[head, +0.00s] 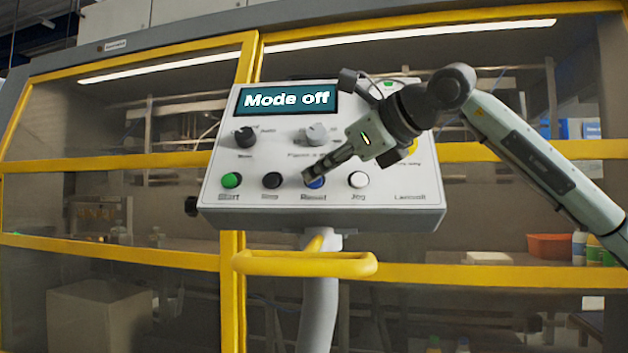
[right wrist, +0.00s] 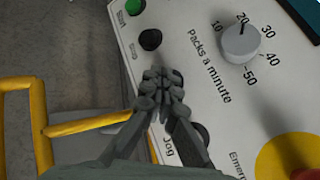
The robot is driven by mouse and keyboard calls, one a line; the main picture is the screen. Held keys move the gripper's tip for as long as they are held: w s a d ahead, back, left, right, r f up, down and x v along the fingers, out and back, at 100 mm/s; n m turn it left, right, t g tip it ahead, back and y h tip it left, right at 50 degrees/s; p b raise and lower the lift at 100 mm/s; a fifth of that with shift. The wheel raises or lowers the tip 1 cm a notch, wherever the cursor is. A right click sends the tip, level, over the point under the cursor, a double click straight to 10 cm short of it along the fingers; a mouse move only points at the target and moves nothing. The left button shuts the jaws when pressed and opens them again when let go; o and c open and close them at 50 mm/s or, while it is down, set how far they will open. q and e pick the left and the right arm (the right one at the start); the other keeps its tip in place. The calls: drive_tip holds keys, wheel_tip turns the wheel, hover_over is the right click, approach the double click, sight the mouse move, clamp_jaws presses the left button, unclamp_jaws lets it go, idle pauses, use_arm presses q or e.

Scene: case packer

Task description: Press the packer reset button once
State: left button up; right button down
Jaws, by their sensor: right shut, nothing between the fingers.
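The packer control panel (head: 330,205) is a pale box with a screen (head: 286,100) reading "Mode off". The blue reset button (head: 315,183) is in its lower row, between the black stop button (head: 272,180) and the white jog button (head: 358,180). My right gripper (head: 308,177) is shut and empty, with its fingertips at the reset button and partly covering it. Contact cannot be told. In the right wrist view the shut fingers (right wrist: 160,85) hide the reset button. My left gripper is not in view.
A green start button (head: 231,180), a black mode knob (head: 245,137) and a grey speed knob (head: 317,134) are on the panel. A yellow and red emergency stop (right wrist: 290,155) is at the right. A yellow handle (head: 305,264) sticks out below the panel.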

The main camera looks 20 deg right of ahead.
idle(0.5)
drive_tip(key=shift+s+a+r, duration=0.25)
drive_tip(key=shift+s+r, duration=0.1)
drive_tip(key=shift+s, duration=0.2)
drive_tip(key=shift+s+r, duration=0.1)
drive_tip(key=shift+s+a+r+p, duration=0.1)
drive_tip(key=shift+s+a+r, duration=0.25)
drive_tip(key=shift+s, duration=0.25)
drive_tip(key=shift+s+a+r+p, duration=0.15)
drive_tip(key=shift+s+a+r, duration=0.2)
drive_tip(key=shift+s, duration=0.3)
drive_tip(key=shift+s+a+r+p, duration=0.1)
drive_tip(key=shift+s+a+r, duration=0.15)
drive_tip(key=shift+s+r, duration=0.3)
drive_tip(key=shift+f, duration=0.1)
